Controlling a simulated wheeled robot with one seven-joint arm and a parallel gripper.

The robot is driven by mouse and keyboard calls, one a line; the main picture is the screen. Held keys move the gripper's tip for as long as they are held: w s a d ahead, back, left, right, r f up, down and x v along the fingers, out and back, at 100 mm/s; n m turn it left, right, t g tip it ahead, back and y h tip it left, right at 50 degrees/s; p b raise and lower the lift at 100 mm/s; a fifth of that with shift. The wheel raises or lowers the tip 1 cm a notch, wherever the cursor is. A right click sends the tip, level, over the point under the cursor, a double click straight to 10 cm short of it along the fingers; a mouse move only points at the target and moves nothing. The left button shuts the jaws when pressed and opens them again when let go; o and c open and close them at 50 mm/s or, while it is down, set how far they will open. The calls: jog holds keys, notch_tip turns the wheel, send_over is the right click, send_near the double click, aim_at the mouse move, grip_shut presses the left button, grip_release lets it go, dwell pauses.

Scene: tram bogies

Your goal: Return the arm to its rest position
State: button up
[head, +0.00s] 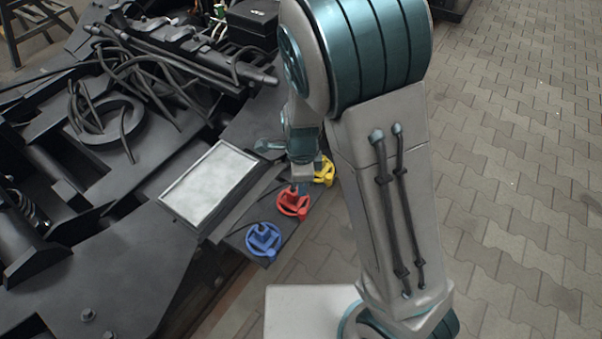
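My arm fills the middle of the head view, with its large upper links nearest the camera. Its far end, with my gripper (303,178), hangs low over the bogie's edge, between the red and yellow handwheels. The red handwheel (293,202) shows just below the gripper. The yellow handwheel (324,171) is partly hidden behind the arm. The blue handwheel (263,240) stands clear to the lower left. The fingers are too small and covered to tell whether they are open, shut or touching a wheel.
The dark bogie frame (120,235) with loose cables (140,75) takes up the left. A pale framed panel (210,182) lies beside the handwheels. A black box (252,22) stands at the back. The paved floor (520,180) on the right is clear.

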jog(key=shift+r, duration=0.1)
jog(key=s+d+r+n+t+p, duration=0.1)
jog(key=s+d+r+n+p, duration=0.3)
jog(key=r, duration=0.6)
jog(key=s+d+r+n+t+p, duration=0.1)
jog(key=s+d+r+n+p, duration=0.3)
jog(key=r+n, duration=0.3)
jog(key=s+d+r+n+p, duration=0.4)
jog(key=d+r+n+p, duration=0.1)
jog(key=r, duration=1)
jog(key=shift+s+d+r+n+t, duration=0.2)
jog(key=shift+d+n+t, duration=0.2)
jog(key=shift+d+n, duration=0.25)
dwell(1.4)
